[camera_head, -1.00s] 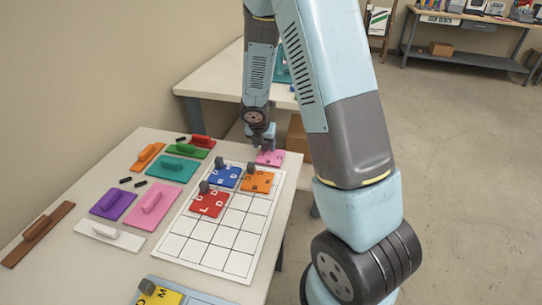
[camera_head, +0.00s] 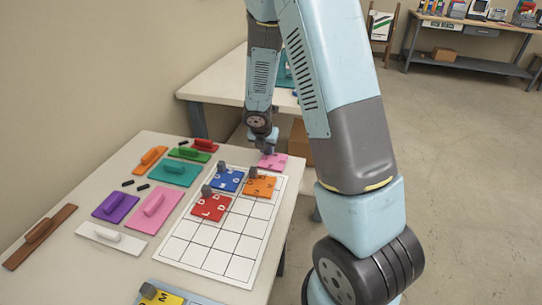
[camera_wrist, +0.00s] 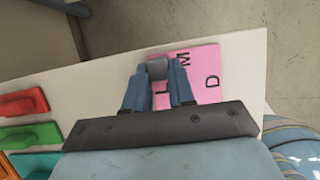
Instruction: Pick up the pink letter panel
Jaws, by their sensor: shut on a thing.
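The pink letter panel (camera_head: 273,162) is at the far right corner of the near table, just beyond the white grid board (camera_head: 240,211). In the wrist view the pink letter panel (camera_wrist: 200,78) shows dark letters and a grey knob near its left edge. My gripper (camera_wrist: 159,76) is shut on that knob, one finger on each side. In the head view my gripper (camera_head: 268,150) is upright over the panel. I cannot tell whether the panel is lifted off the tabletop.
Blue (camera_head: 228,180), orange (camera_head: 260,186) and red (camera_head: 209,208) letter panels lie on the board. Handled tools, including a teal float (camera_head: 174,172), lie to the left. A yellow panel (camera_head: 163,297) is at the front. A second table (camera_head: 219,85) stands behind.

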